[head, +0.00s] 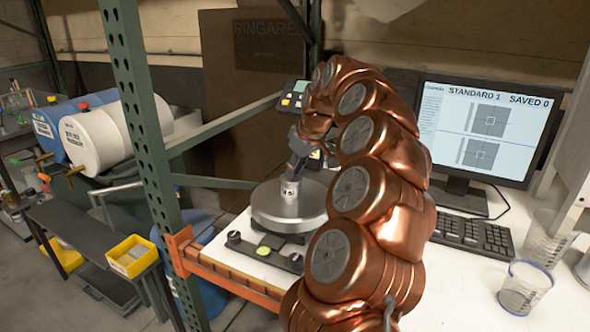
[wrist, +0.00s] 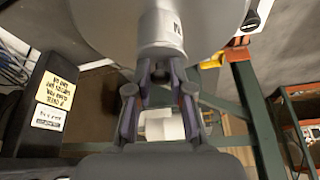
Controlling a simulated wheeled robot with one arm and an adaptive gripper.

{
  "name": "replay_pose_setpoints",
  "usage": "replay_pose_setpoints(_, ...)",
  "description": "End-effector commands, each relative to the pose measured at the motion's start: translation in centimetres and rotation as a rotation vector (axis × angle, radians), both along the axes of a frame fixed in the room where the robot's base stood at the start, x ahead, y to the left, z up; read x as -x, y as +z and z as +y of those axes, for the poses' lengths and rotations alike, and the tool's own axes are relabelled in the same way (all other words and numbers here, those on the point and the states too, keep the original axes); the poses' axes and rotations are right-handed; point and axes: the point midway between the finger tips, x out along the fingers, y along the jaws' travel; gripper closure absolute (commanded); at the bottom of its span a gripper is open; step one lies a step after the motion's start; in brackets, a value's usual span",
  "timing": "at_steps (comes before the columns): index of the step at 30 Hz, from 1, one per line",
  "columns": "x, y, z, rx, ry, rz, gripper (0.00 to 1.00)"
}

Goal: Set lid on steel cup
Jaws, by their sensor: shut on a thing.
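The steel cup (head: 290,189) is small, with a white label, and stands upright on the round steel pan (head: 268,208) of a balance. It also shows in the wrist view (wrist: 164,24), at the top centre against the pan. My gripper (head: 299,158) points down directly above the cup, partly hidden by my copper arm in the head view. In the wrist view my gripper (wrist: 160,74) has its fingertips close together at the cup's top end. They are shut on the lid (wrist: 160,52), a thin grey rim there. Whether the lid is fully seated cannot be told.
A display (head: 293,96) stands behind the pan. A green rack post (head: 145,150) is to the left. The monitor (head: 487,130), keyboard (head: 470,232) and clear beaker (head: 524,287) are on the right. A dark panel (wrist: 50,105) with notes shows in the wrist view.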

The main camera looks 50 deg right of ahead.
Motion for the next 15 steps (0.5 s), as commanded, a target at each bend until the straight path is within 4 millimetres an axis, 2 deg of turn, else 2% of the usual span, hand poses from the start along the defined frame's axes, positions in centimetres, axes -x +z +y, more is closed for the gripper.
replay_pose_setpoints(8,0.01,-0.38,-0.01,0.000,0.000,0.000,1.00)
replay_pose_setpoints(9,0.00,-0.39,-0.01,0.000,0.000,0.000,0.78)
replay_pose_setpoints(15,0.00,-0.34,-0.01,0.000,0.000,0.000,0.57)
